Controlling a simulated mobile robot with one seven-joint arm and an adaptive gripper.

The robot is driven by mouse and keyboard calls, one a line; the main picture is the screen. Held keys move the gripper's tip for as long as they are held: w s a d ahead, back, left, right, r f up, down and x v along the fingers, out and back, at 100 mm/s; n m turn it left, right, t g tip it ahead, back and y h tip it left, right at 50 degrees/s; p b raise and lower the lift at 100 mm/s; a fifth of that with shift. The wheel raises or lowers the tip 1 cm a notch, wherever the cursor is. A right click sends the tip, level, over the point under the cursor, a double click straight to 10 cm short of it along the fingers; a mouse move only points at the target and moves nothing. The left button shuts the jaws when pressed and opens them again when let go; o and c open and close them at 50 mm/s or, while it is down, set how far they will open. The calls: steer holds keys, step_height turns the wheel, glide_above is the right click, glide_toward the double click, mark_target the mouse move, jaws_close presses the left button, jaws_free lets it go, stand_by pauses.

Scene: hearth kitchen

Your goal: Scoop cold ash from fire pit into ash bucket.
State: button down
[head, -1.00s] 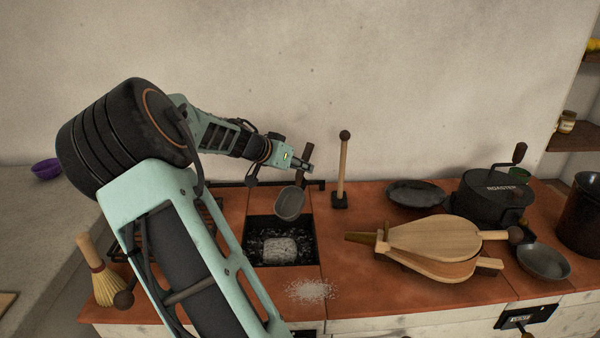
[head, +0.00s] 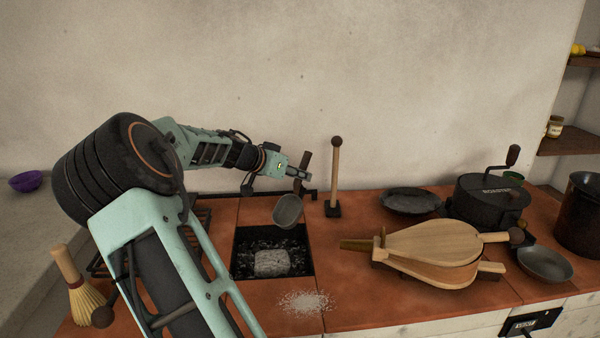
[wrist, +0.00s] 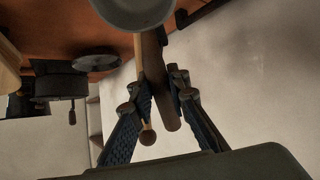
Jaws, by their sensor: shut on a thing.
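My gripper (head: 302,175) is shut on the dark handle of a grey metal scoop (head: 288,211). The scoop's bowl hangs below the gripper, above the back right of the fire pit (head: 240,246). In the wrist view the brown handle (wrist: 160,92) is between the fingers (wrist: 157,84), and part of the bowl (wrist: 137,10) shows at the top edge. The pit is a square black opening holding grey ash and a pale grey block (head: 272,263). A dark pot (head: 580,215) stands at the far right; I cannot tell if it is the ash bucket.
An upright wooden rod (head: 335,178) stands right of the scoop. Bellows (head: 430,245), a roaster (head: 490,203) and pans (head: 544,264) fill the right side. A pale ash pile (head: 306,301) lies in front of the pit. A brush (head: 78,285) is at left.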

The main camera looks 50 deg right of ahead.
mark_target(293, 199)
steer(key=shift+a+f+b, duration=0.1)
steer(key=shift+f+b, duration=0.9)
steer(key=shift+f, duration=1.2)
steer(key=shift+s+a+f+b, duration=0.1)
steer(key=shift+a+f+b, duration=0.3)
steer(key=shift+f, duration=0.25)
steer(key=shift+a+f+b, duration=0.3)
steer(key=shift+f+b, duration=0.05)
steer(key=shift+f, duration=0.25)
steer(key=shift+a+f, duration=0.2)
steer(key=shift+s+a+b, duration=0.25)
steer(key=shift+a+b, duration=0.2)
steer(key=shift+a, duration=0.45)
steer(key=shift+s+a+b, duration=0.2)
steer(key=shift+a+b, duration=0.25)
steer(key=shift+a, duration=0.5)
steer(key=shift+s+a+b, duration=0.25)
steer(key=shift+a+b, duration=0.2)
steer(key=shift+a, duration=0.45)
steer(key=shift+r+y+p, duration=0.3)
steer(key=shift+r+p, duration=0.35)
steer(key=shift+p, duration=0.6)
step_height(293, 199, up, 6)
steer(key=y+p, duration=0.3)
steer(key=p, duration=0.9)
steer(key=shift+f+g, duration=0.15)
steer(key=shift+g, duration=0.15)
steer(key=shift+n+p, duration=0.3)
